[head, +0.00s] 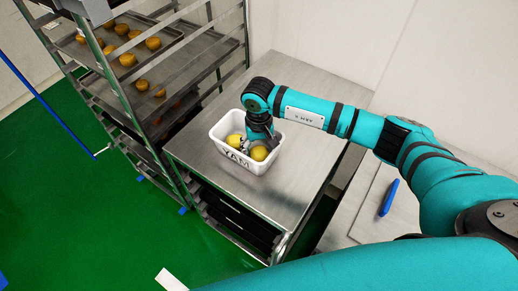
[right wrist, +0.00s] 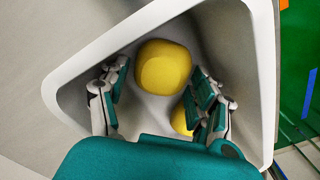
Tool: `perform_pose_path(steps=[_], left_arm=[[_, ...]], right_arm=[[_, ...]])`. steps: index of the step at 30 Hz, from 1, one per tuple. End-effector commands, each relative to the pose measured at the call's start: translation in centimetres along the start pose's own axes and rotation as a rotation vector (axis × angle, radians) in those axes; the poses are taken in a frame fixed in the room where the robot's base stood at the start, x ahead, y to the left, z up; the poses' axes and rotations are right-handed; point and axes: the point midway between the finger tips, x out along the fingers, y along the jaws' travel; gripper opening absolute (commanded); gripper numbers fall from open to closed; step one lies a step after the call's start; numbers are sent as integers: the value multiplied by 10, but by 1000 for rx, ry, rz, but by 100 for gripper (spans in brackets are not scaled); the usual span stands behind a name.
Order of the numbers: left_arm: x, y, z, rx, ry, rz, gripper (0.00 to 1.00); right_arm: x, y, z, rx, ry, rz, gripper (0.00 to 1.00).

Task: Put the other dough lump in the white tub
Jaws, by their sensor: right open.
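The white tub (head: 257,168), marked "YAM", stands on the steel table. Two yellow dough lumps are in it, one at the left (head: 235,140) and one at the right (head: 260,153). My right gripper (head: 247,144) reaches down into the tub between them. In the right wrist view the gripper (right wrist: 158,92) is open. One lump (right wrist: 163,67) lies on the tub floor ahead of and between the spread fingers, and seems unheld. The other lump (right wrist: 180,119) is partly hidden behind the right-hand finger. My left gripper is out of view.
The tub sits on a steel table (head: 305,145) with bare room to its right and front. A metal rack (head: 150,125) with trays of round baked pieces stands close at the left. A blue object (head: 389,197) lies on another surface at the right. The wall is behind.

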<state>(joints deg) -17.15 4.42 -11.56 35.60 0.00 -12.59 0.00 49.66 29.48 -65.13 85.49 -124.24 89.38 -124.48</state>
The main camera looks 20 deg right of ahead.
Motion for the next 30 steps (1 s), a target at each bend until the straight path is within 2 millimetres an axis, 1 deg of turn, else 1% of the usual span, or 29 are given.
perform_pose_path(steps=[1,5,6,12,15,18,21,30], left_arm=[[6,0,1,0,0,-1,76],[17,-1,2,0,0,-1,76],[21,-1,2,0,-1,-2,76],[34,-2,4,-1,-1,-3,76],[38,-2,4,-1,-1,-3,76],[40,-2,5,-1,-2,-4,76],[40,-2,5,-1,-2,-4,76],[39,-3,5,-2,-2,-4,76]], right_arm=[[-7,0,-2,-1,8,-3,65],[-33,0,-3,-1,10,-2,65],[-42,0,-2,-2,10,-1,65],[-83,0,-2,-1,7,-1,65],[-99,0,-1,-1,6,0,65],[-108,0,-1,-1,4,-1,65],[-113,0,0,0,4,0,65],[-114,0,0,0,2,0,65]])
